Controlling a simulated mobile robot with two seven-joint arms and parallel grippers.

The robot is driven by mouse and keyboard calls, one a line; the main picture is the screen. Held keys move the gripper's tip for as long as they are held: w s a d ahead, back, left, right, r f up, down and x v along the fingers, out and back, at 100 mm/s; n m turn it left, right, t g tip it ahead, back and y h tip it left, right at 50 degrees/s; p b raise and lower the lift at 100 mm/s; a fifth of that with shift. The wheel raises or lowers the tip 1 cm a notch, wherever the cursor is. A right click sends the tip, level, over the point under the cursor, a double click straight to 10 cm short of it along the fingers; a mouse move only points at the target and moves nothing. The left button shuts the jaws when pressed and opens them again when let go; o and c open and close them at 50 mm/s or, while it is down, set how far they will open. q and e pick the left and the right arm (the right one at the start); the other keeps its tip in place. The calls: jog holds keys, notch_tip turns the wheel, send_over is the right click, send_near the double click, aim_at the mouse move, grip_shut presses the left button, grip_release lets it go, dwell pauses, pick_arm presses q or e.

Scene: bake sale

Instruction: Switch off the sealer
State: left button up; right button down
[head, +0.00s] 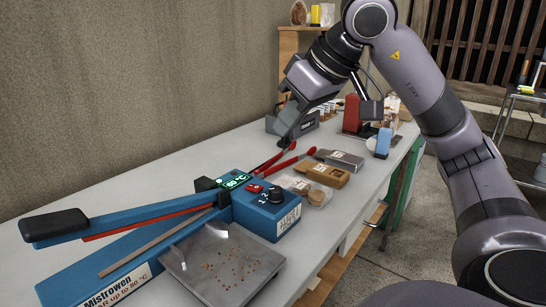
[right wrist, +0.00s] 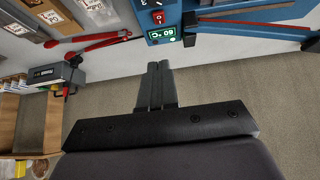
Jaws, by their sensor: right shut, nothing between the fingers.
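The blue sealer (head: 255,215) stands on the white table in the head view, its lever arm (head: 130,218) with a black handle reaching left. Its control box carries a lit green display (head: 234,180) reading about 60 °C, a red switch (head: 255,188) and a black dial (head: 275,194). In the right wrist view the display (right wrist: 161,34) is lit and the red switch (right wrist: 157,18) is beyond it. My right gripper (head: 284,140) is above the table, behind the control box. Its fingers (right wrist: 157,68) are shut and empty, pointing toward the box and apart from it. My left gripper is not visible.
A metal plate (head: 222,265) with crumbs lies in front of the sealer. Red-handled tongs (head: 288,156) lie close behind the control box. Boxes and packets (head: 325,175) and a blue block (head: 383,143) stand farther back. A wall runs along the left.

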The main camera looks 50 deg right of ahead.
jog(key=b, duration=0.3)
send_over(257, 186)
jog(key=s, duration=0.2)
jog(key=f, duration=0.8)
jog(key=shift+w+f, duration=0.2)
jog(key=shift+f, duration=0.05)
jog(key=shift+s+d+f+b, duration=0.15)
jog(key=shift+f+b, duration=0.2)
jog(key=shift+f, duration=0.25)
jog(key=shift+s+a+f+b, duration=0.15)
jog(key=shift+f+b, duration=0.15)
jog(key=shift+f, duration=0.25)
jog(key=shift+s+d+f, duration=0.1)
jog(key=shift+f, duration=0.4)
pick_arm(q)
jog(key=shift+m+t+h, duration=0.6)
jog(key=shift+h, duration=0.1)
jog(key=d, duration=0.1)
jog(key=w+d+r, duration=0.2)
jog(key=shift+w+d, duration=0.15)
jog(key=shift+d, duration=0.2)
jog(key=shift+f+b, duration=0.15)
jog(key=shift+b, duration=0.15)
